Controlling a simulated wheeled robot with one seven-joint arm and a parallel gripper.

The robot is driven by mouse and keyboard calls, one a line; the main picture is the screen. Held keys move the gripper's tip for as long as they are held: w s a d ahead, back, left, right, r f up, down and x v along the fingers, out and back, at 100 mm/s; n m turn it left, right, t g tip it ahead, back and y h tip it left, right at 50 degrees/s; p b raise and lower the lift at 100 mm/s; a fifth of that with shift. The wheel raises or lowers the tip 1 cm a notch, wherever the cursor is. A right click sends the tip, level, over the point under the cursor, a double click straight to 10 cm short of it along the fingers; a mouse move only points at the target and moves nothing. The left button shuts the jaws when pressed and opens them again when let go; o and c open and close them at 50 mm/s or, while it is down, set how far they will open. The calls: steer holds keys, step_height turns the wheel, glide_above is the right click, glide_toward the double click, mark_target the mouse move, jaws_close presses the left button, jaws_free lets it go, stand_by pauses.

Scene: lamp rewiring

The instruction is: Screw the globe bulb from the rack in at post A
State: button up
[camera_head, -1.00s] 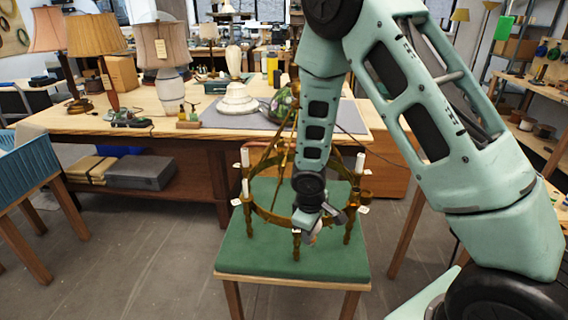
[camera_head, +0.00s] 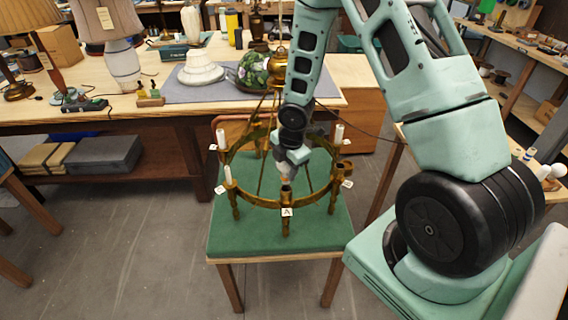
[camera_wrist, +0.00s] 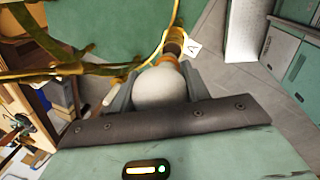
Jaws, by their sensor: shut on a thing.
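My gripper (camera_head: 291,164) is shut on the white globe bulb (camera_wrist: 160,90), which sits between the two fingers in the wrist view. The bulb's brass-coloured base points away from the palm, toward post A (camera_wrist: 175,38), a brass post with a white "A" tag (camera_wrist: 192,47). In the head view the bulb (camera_head: 284,177) shows small under the gripper, just above post A (camera_head: 286,192) on the near side of the brass chandelier ring (camera_head: 258,203). I cannot tell whether base and socket touch.
The chandelier stands on a green-topped table (camera_head: 315,240). Other posts around the ring carry white candle-like sleeves (camera_head: 339,134) and tags. A rack with white bulbs (camera_head: 544,172) shows at the right edge. A workbench (camera_head: 100,118) with lamps stands behind.

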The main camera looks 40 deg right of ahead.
mark_target(285, 179)
steer(key=shift+f+b, duration=1.7)
steer(key=shift+f, duration=0.35)
steer(key=shift+o, duration=0.3)
steer(key=shift+f, duration=0.1)
steer(key=shift+c, duration=0.5)
steer(key=shift+f+b, duration=0.1)
steer(key=shift+b, duration=0.2)
steer(key=m+b, duration=0.2)
steer(key=m, duration=0.2)
steer(key=shift+f+h, duration=0.2)
steer(key=shift+h, duration=0.2)
steer(key=m, duration=0.2)
steer(key=m+b, duration=0.1)
steer(key=m, duration=0.1)
steer(key=shift+s+d+r+h, duration=0.1)
steer(key=shift+r+h, duration=0.2)
